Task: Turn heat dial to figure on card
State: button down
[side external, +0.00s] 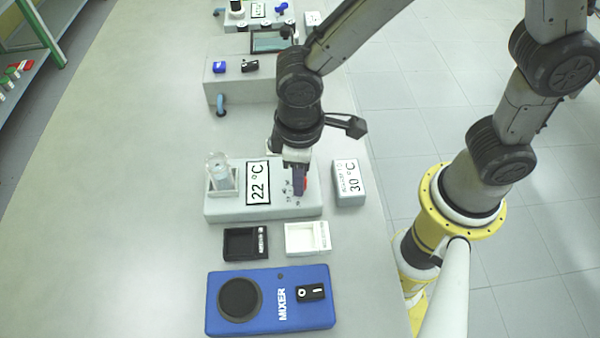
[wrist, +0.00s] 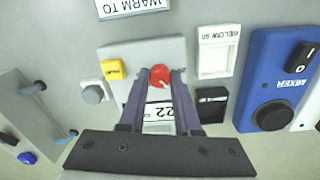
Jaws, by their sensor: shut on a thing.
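The red heat dial (wrist: 160,76) sits on the light grey heater (side external: 222,211), and my gripper (wrist: 160,78) is shut on it, one finger on either side. In the side external view my gripper (side external: 299,188) points down onto the heater's right part and hides most of the dial. The heater's display (side external: 258,183) reads 22 °C and is partly covered by my gripper in the wrist view. The card (side external: 347,183) stands just right of the heater and reads 30 °C; its "WARM TO" line (wrist: 134,6) shows at the top of the wrist view.
A glass vessel (side external: 218,172) stands on the heater's left end. A black tray (side external: 245,243), a white tray (side external: 307,238) and a blue mixer (side external: 268,300) lie in front. Grey boxes (side external: 240,90) stand behind. The bench's left side is clear.

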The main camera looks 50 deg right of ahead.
jog(key=c, duration=0.6)
grip_release()
jog(key=shift+r, duration=0.1)
notch_tip(320, 180, up, 14)
jog(key=shift+s+a, duration=0.15)
jog(key=shift+a, duration=0.1)
